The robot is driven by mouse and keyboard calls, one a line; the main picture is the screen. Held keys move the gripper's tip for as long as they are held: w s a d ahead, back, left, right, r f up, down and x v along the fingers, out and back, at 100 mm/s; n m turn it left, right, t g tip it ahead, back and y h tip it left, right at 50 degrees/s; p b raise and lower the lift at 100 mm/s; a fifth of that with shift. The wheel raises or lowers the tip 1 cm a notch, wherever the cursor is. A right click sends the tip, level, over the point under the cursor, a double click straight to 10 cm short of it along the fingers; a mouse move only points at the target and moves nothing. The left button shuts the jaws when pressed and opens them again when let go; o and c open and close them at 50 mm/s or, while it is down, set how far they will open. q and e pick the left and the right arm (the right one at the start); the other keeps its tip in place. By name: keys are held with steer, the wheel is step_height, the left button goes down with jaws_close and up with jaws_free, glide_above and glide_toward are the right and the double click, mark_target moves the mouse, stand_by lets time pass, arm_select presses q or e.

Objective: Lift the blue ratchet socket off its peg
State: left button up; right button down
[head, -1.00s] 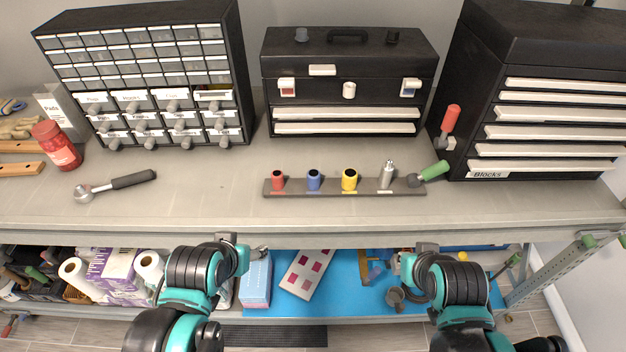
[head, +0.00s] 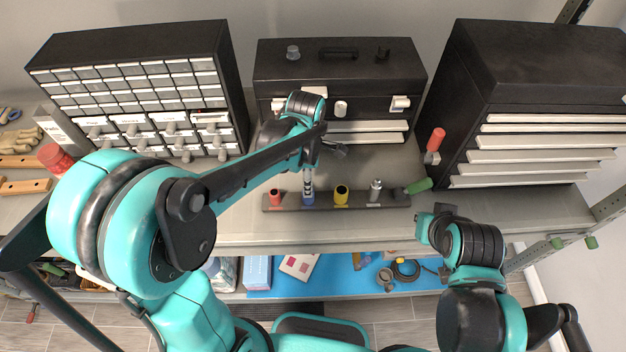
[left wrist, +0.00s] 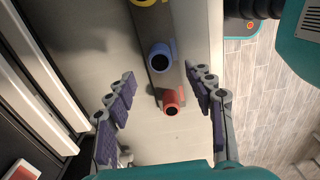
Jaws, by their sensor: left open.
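The blue socket (head: 308,199) stands upright on a dark peg rail, second from the left. It also shows in the left wrist view (left wrist: 161,58). My left gripper (head: 308,180) is over the rail and partly hidden by its own arm. In the left wrist view its two fingers (left wrist: 162,78) are spread wide and empty, one on each side of the rail. The blue socket lies between the lines of the fingers, near their tips; contact is not visible. My right arm's end (head: 428,229) is at the shelf's front edge; its fingers cannot be made out.
The red socket (left wrist: 172,101) is close beside the blue one, on the rail (head: 359,200). The yellow socket (head: 341,195) and a silver piece (head: 375,190) stand to the right. A black toolbox (head: 270,72) is behind. A green-handled tool (head: 418,186) lies at the rail's right end.

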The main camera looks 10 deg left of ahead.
arm_select(q)
step_height(320, 180, down, 8)
steer(key=shift+r+b, duration=0.2)
steer(key=shift+b, duration=0.45)
jaws_close()
